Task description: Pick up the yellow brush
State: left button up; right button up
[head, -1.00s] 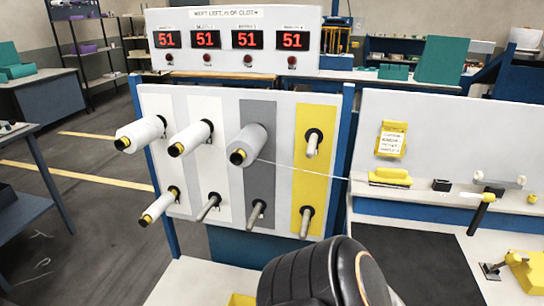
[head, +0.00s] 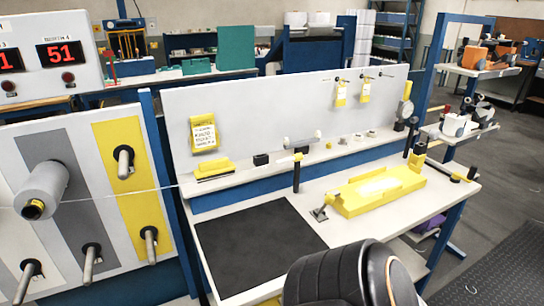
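The yellow brush (head: 213,168) lies on the narrow white ledge at the foot of the white back panel, left of centre in the head view. It has a yellow body over a darker underside and lies lengthwise along the ledge. A thin white thread runs from the left and ends visually near the brush; I cannot tell if they touch. Neither my left nor my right gripper is in view.
A small black block (head: 261,159) and a black-handled tool with a yellow collar (head: 297,172) are right of the brush. A dark mat (head: 258,246) lies in front. A yellow fixture (head: 380,190) occupies the bench's right. Spools and pegs (head: 45,188) project at left.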

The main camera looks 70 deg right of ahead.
aim_at(219, 168)
jog(key=z, duration=1.55)
